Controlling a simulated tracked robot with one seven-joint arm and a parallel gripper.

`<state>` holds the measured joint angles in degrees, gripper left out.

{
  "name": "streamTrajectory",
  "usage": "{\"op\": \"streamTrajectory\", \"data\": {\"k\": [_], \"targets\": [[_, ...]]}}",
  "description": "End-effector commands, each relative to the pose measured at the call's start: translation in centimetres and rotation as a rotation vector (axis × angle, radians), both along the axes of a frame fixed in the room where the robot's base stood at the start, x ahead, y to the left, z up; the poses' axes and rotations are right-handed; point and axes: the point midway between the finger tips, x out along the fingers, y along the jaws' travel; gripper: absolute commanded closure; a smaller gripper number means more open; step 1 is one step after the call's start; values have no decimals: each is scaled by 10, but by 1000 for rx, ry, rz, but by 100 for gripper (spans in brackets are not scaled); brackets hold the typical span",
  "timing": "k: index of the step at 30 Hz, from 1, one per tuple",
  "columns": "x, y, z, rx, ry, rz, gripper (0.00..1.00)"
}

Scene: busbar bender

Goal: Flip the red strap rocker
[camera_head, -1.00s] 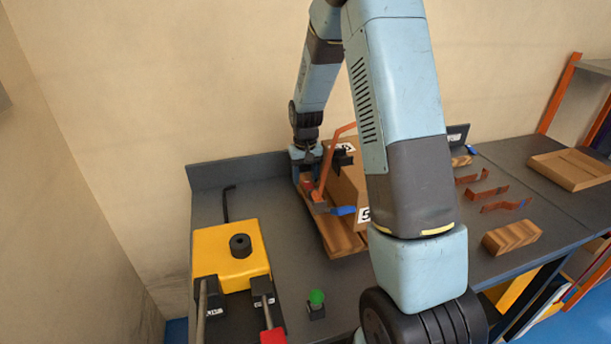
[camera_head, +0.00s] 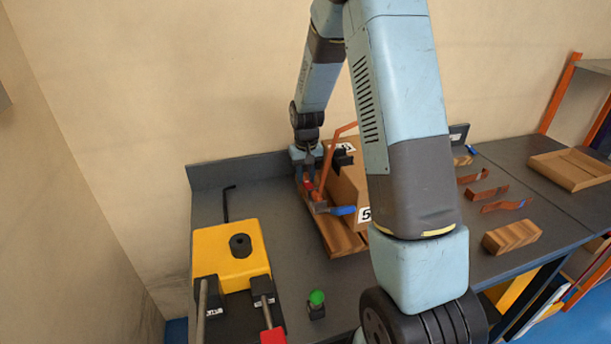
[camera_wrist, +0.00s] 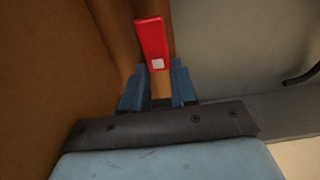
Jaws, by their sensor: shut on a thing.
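The red strap rocker (camera_wrist: 152,45) is a small red bar with a white square near its lower end in the wrist view. It lies at the tips of my gripper (camera_wrist: 158,75), whose two blue-grey fingers stand on either side of its lower end. In the head view the red rocker (camera_head: 308,185) is small, below my gripper (camera_head: 308,174), beside the copper-coloured strap. My gripper is shut on the rocker. The exact contact is hard to see.
A yellow machine (camera_head: 222,262) and a green button (camera_head: 316,298) stand in front.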

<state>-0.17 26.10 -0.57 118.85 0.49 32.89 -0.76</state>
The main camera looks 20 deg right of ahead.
Motion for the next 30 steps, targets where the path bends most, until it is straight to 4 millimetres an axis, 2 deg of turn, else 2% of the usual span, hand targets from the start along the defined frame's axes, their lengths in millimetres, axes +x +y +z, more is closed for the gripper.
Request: {"op": "streamTrajectory", "data": {"k": [18, 30], "targets": [[-13, 0, 7, 0, -333, -1, 100], [-14, 0, 7, 0, -359, 0, 100]]}}
